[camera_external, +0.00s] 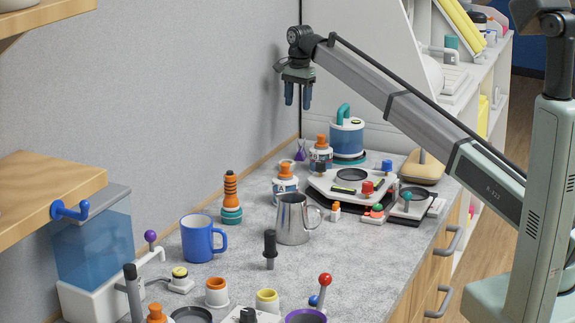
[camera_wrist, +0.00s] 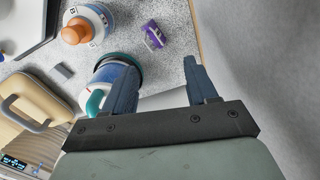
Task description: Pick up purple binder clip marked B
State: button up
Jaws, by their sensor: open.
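The purple binder clip (camera_wrist: 153,35) lies on the speckled grey counter in the wrist view, above the gap between my fingers and near the counter's edge. A pale mark shows on it, too small to read. In the external view the purple clip (camera_external: 300,152) is at the far back of the counter, by the wall. My gripper (camera_external: 297,105) hangs above it, fingers pointing down, open and empty. In the wrist view my gripper (camera_wrist: 163,65) shows two blue fingers apart, with nothing between them; the clip is beyond the tips.
A blue-and-white canister (camera_external: 346,138) with a teal handle stands right of the clip. Orange-capped bottles (camera_external: 320,153) stand close in front. A scale-like device (camera_external: 350,187), a steel mug (camera_external: 293,218) and a blue mug (camera_external: 200,240) are nearer. The wall (camera_external: 190,100) borders the counter.

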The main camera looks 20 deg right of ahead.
aim_at(300, 139)
jog(key=f+n, duration=0.1)
jog(key=f, duration=0.3)
jog(key=f+n, duration=0.2)
jog(key=f, duration=0.3)
jog(key=f+n, duration=0.1)
jog(key=f, duration=0.3)
jog(key=shift+s+d+f+n, duration=0.35)
jog(key=shift+f+n, duration=0.05)
jog(key=c, duration=1)
